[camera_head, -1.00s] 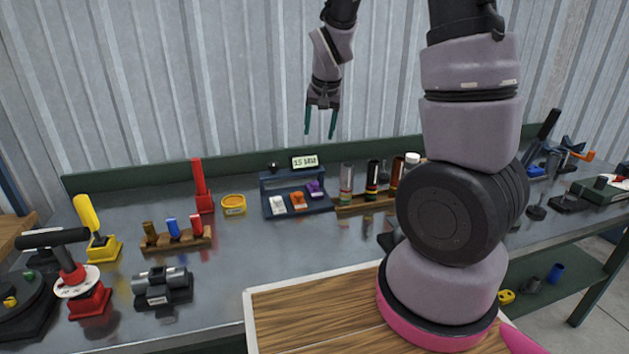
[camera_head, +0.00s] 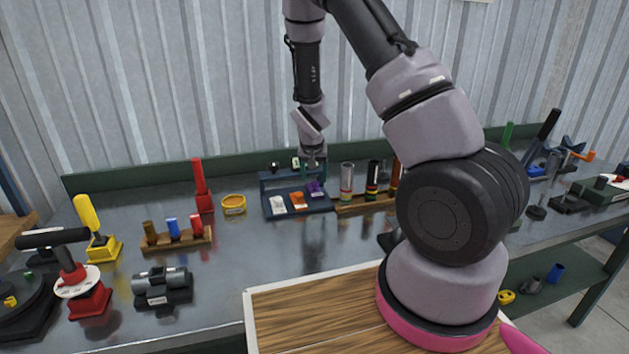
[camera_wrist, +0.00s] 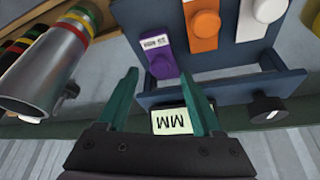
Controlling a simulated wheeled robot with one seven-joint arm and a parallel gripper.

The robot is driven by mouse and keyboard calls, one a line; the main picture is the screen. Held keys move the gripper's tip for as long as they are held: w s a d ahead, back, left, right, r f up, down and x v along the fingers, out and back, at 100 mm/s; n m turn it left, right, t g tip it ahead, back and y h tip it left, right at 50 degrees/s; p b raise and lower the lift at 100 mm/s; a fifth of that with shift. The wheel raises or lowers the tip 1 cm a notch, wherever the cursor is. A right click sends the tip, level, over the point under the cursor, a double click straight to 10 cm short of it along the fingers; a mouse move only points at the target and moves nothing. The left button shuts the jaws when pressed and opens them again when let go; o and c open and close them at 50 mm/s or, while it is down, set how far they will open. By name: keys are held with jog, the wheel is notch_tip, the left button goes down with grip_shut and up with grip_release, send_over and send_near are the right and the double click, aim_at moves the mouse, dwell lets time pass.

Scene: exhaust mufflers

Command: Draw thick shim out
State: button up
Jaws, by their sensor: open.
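My gripper (camera_wrist: 159,74) is open with green fingers, pointing down at the right end of a dark blue shim rack (camera_wrist: 230,88). The purple shim (camera_wrist: 162,62) lies just beyond and between the fingertips in the wrist view, with a small white printed label. No contact with it is visible. An orange shim (camera_wrist: 201,32) and a white shim (camera_wrist: 252,18) sit beside it, each with a round knob. In the head view my gripper (camera_head: 313,165) is over the back of the rack. I cannot tell from the labels which shim is thick.
A number sign (camera_wrist: 171,120) on the rack's back shows between the fingers, and a black knob (camera_wrist: 265,106) stands on its rail. A metal tube (camera_wrist: 40,75) with coloured bands stands close beside the gripper, in a wooden stand (camera_head: 362,204) of several tubes.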

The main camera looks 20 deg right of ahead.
aim_at(314, 187)
jog(key=shift+x, duration=1.2)
grip_shut()
dwell(0.6)
